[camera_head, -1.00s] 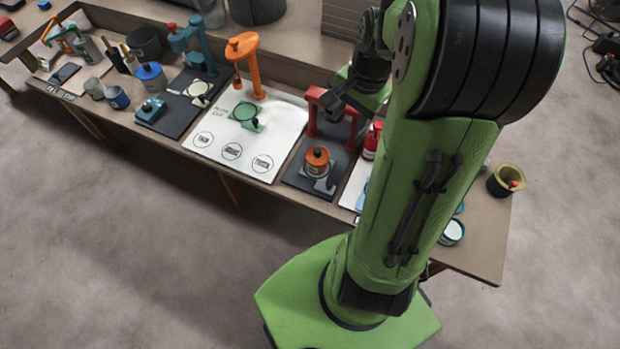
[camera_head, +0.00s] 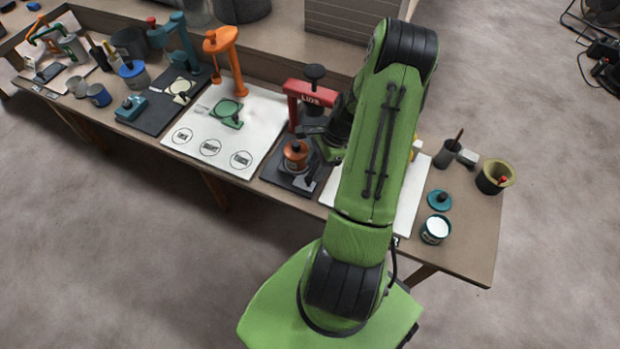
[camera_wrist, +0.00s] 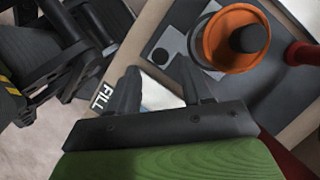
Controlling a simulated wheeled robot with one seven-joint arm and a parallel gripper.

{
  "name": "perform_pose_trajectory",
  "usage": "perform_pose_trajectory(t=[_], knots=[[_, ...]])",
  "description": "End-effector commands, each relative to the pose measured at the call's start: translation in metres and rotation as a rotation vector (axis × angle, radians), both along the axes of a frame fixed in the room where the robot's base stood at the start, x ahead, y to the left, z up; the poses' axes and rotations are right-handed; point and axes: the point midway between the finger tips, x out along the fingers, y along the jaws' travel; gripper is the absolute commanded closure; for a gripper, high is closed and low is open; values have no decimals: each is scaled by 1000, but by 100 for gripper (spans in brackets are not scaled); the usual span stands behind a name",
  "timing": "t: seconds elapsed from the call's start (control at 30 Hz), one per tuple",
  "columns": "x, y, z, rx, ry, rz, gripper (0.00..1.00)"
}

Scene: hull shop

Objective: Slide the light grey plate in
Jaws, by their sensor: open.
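The light grey plate (camera_wrist: 178,46) lies on a dark mat, with a small dark knob at its near end. A can with an orange lid (camera_head: 296,152) and dark knob stands on it; the lid also shows in the wrist view (camera_wrist: 225,50). The red press (camera_head: 292,100), labelled LIDS, stands just behind the can. My gripper (camera_head: 328,152) is low, right of the can, and partly hidden by my arm. In the wrist view my gripper (camera_wrist: 160,72) is open and empty, its fingers short of the plate's knob end. Contact cannot be told.
A white board (camera_head: 408,200) lies to the right, partly behind my arm. A teal-rimmed can (camera_head: 435,230) and a teal lid (camera_head: 439,200) stand beyond it. An orange press (camera_head: 225,60) on a white board is to the left. The bench's front edge is close.

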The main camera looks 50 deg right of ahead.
Motion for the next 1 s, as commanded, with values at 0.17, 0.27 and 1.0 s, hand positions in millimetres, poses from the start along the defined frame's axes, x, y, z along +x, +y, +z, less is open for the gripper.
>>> perform_pose_trajectory(t=[0.17, 0.27, 1.0], knots=[[6, 12, -34, 1, 0, 1, 50], [7, 15, -40, 0, 0, 1, 50], [8, 15, -41, -1, -1, 1, 100]])
